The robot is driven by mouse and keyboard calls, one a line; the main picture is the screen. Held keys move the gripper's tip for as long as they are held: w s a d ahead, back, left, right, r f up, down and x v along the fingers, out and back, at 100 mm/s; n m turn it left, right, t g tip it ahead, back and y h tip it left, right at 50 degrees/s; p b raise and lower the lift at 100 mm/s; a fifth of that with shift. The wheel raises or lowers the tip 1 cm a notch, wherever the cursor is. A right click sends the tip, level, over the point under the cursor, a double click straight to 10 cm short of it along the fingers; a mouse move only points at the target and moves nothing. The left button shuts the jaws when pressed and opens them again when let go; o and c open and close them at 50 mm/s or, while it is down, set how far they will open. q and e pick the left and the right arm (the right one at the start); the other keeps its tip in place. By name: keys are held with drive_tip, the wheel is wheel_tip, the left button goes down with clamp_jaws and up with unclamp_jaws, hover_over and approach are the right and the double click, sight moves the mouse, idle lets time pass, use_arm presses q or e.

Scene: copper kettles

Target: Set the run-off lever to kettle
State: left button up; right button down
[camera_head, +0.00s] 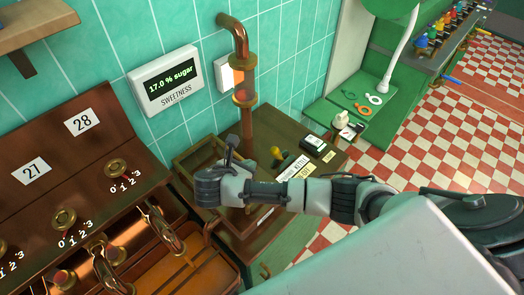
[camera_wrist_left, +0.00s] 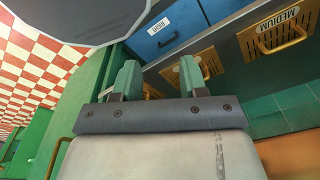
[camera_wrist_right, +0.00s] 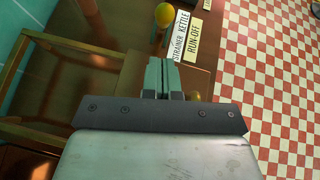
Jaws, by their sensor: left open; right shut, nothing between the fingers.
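The run-off station is a brown wooden cabinet top with a white label (camera_wrist_right: 181,38) reading STRAINER KETTLE and a cream RUN-OFF label (camera_wrist_right: 196,40). A lever with a yellow ball knob (camera_wrist_right: 164,14) stands beside the label, near its KETTLE end in the right wrist view; its exact setting I cannot tell. A brass ball (camera_head: 277,153) shows by the labels in the head view. My right gripper (camera_head: 232,148) is shut and empty, left of the labels; its fingers (camera_wrist_right: 162,75) appear apart from the yellow knob. My left gripper (camera_wrist_left: 158,78) is open and empty, away from the station.
A copper pipe (camera_head: 243,75) rises behind the cabinet, near the sugar display (camera_head: 166,80). A wooden frame (camera_wrist_right: 35,75) borders the right gripper. Copper kettles with numbered dials stand left. Drawer fronts (camera_wrist_left: 168,32) face the left gripper. Checkered floor lies right.

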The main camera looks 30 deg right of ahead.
drive_tip(key=shift+s+d+r, duration=0.1)
drive_tip(key=shift+s+r, duration=0.05)
drive_tip(key=shift+s, duration=0.3)
drive_tip(key=shift+w+d, duration=0.2)
drive_tip(key=p, duration=0.2)
approach(279, 156)
drive_tip(key=w+d+f, duration=0.2)
drive_tip(key=w, duration=0.1)
use_arm(q)
drive_tip(key=shift+s+r, duration=0.95)
drive_tip(key=shift+s, duration=0.25)
use_arm(e)
drive_tip(key=shift+w+d+f, duration=0.1)
drive_tip(key=shift+d+f, duration=0.25)
drive_tip(key=shift+d, duration=0.1)
